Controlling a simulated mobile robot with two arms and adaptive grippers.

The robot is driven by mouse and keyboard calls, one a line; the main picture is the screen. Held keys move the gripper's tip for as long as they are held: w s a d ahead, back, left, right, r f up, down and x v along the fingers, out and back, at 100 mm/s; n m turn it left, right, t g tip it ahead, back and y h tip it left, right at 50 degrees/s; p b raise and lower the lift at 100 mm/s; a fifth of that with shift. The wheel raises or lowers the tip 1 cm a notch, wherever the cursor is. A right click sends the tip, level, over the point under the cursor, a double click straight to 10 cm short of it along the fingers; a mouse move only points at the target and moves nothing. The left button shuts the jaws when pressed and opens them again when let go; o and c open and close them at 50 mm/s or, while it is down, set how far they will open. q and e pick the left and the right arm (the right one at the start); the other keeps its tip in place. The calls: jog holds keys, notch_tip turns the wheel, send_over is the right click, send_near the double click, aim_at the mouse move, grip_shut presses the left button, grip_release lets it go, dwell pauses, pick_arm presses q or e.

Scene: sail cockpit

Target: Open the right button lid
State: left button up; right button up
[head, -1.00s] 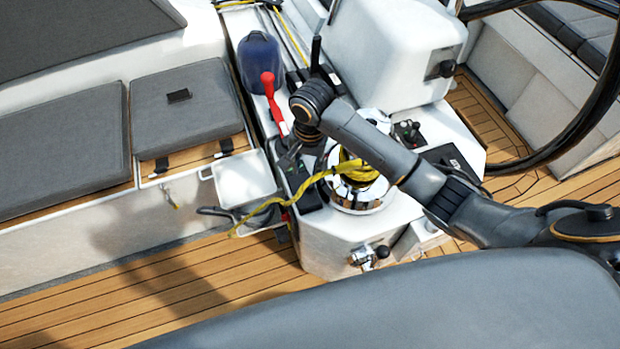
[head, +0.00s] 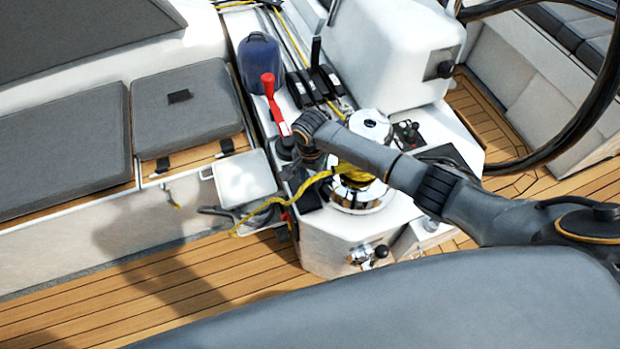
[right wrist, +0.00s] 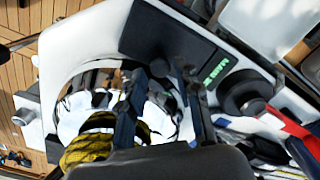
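The black panel (right wrist: 170,35) with a green label shows in the right wrist view. A small dark round piece (right wrist: 160,68) at its lower edge may be a button lid; I cannot tell whether it is open or closed. My right gripper (right wrist: 160,80) has its two dark fingers apart, one on each side of this piece, with no hold visible. In the head view my right arm's wrist hangs over the panel (head: 308,198) and hides most of it and the gripper. My left gripper is out of view.
A winch (head: 362,195) wrapped with yellow rope (head: 352,172) stands just right of the panel. A second winch (head: 370,125) stands behind my arm.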

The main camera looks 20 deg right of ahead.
jog(key=shift+f, duration=0.65)
grip_shut()
jog(key=shift+w, duration=0.1)
